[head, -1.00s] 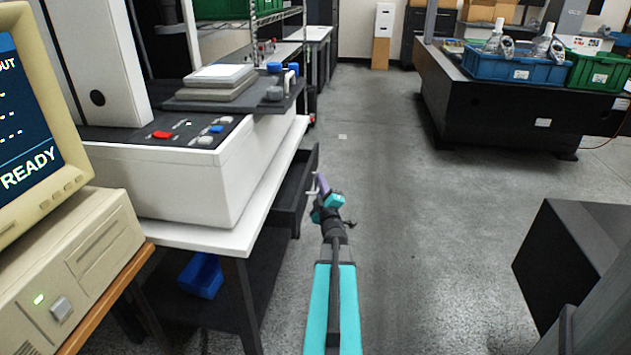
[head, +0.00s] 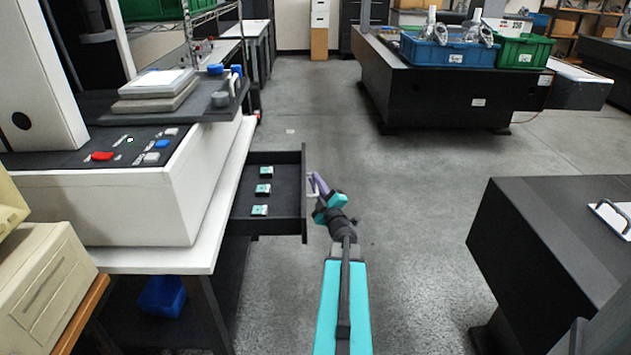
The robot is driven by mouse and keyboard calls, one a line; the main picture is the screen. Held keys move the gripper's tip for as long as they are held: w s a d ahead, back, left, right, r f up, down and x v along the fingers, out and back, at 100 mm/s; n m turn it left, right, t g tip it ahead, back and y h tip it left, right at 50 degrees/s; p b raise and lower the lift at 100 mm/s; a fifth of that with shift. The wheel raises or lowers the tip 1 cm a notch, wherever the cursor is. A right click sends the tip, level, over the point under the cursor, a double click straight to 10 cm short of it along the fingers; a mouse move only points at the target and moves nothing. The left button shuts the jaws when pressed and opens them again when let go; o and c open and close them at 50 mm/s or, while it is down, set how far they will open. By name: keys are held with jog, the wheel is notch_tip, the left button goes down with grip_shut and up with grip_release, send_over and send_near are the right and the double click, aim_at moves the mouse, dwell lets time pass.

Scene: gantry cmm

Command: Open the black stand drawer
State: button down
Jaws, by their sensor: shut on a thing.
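The black stand drawer (head: 272,226) is pulled out from under the white-topped stand (head: 212,232) at the left. Its inside shows, with three small teal-and-white boxes (head: 264,189) in a row on its floor. The drawer's light handle (head: 309,186) is on its front face, on the right side. My gripper (head: 314,187) is at the handle and shut on it. The fingertips are small and partly hidden by the gripper body.
A white machine with red and blue buttons (head: 130,150) stands on the stand. A blue bin (head: 162,296) sits below. A black block (head: 550,250) is at the right, and a large black table (head: 450,95) with bins is behind. The grey floor between is clear.

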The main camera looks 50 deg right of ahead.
jog(key=shift+r, duration=0.15)
jog(key=c, duration=2.1)
grip_release()
jog(key=shift+w+a, duration=0.1)
jog(key=shift+a, duration=0.1)
jog(key=shift+p+v, duration=2.4)
jog(key=shift+v, duration=4.5)
